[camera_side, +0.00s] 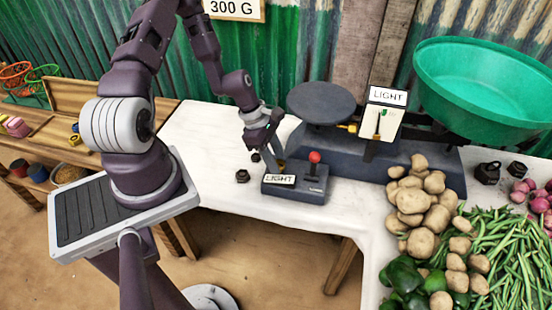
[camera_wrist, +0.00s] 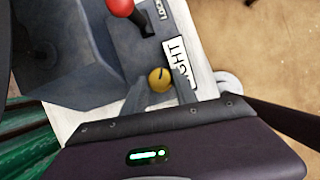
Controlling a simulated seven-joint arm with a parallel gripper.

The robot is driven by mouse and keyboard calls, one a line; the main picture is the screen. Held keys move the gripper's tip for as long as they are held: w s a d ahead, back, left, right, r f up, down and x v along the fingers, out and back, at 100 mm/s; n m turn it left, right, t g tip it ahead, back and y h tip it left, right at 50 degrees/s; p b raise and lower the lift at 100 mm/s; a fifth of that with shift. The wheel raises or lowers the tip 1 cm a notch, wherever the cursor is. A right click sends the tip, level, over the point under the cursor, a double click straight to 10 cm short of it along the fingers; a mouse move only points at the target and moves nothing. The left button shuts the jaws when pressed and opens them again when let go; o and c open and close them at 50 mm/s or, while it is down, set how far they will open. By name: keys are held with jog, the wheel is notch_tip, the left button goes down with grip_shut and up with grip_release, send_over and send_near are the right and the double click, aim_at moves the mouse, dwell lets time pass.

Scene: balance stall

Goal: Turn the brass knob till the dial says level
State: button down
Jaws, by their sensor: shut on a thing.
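The balance (camera_side: 345,150) stands on the white-covered table, with a flat grey plate (camera_side: 320,103) on its left and a big green pan (camera_side: 480,95) on its right. My gripper (camera_side: 278,158) points down at the box and is shut on the brass knob. In the wrist view the brass knob (camera_wrist: 160,80) sits between the two fingers, beside the label (camera_wrist: 178,62).
Small black weights (camera_side: 242,176) stand left of the box, and more (camera_side: 488,172) stand at the right. Potatoes (camera_side: 420,200), green beans (camera_side: 495,250) and green peppers (camera_side: 405,280) fill the right front. The red lever (camera_wrist: 121,8) rises close to my gripper.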

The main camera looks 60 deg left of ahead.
jog(key=shift+m, duration=0.3)
jog(key=m, duration=0.1)
jog(key=m+g, duration=0.1)
jog(key=shift+w+a+m, duration=0.1)
jog(key=shift+w+m, duration=0.1)
jog(key=shift+m, duration=0.1)
jog(key=shift+w+m+g+h, duration=0.1)
jog(key=shift+m+g+h, duration=0.5)
jog(key=shift+m, duration=1.4)
jog(key=shift+g, duration=0.3)
jog(key=c, duration=1)
grip_release()
jog(key=v, duration=0.7)
